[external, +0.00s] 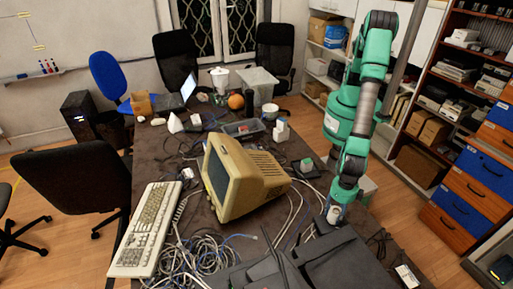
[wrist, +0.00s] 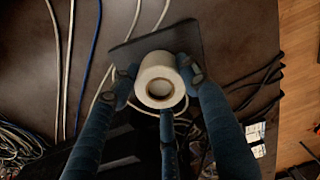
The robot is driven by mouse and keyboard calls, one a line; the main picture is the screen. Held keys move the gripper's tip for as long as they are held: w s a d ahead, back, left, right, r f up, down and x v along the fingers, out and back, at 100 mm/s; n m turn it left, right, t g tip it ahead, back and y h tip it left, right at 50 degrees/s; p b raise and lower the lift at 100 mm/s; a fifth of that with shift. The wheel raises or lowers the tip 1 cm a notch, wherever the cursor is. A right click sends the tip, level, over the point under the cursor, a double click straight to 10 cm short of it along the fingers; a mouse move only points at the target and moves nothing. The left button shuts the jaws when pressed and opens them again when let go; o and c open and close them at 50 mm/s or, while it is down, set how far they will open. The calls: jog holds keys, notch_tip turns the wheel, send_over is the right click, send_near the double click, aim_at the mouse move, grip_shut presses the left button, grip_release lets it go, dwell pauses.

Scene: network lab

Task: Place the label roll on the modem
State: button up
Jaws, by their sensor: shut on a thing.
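The label roll (wrist: 160,80) is white with a round hole, and its open end faces the wrist camera. In the external view the roll (external: 335,213) is a small pale shape at the end of my arm, low over the right side of the table. My gripper (wrist: 160,88) is shut on the roll, with dark blue fingers around it. A dark, flat, round-cornered thing (wrist: 185,38) lies behind the roll in the wrist view. It may be the modem, but I cannot tell for sure. Whether the roll touches it is not clear.
Pale and blue cables (wrist: 65,60) run beside the flat thing. A beige computer monitor (external: 240,180) stands left of my arm, with a keyboard (external: 147,228) further left. A shelf (external: 440,120) stands to the right.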

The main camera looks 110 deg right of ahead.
aim_at(336, 211)
jog(key=shift+f, duration=0.7)
jog(key=shift+f, duration=0.15)
jog(key=o, duration=1.3)
jog(key=shift+c, duration=0.2)
notch_tip(336, 211, up, 12)
jog(key=shift+r+p, duration=0.15)
jog(key=shift+p, duration=0.4)
jog(key=shift+r, duration=0.1)
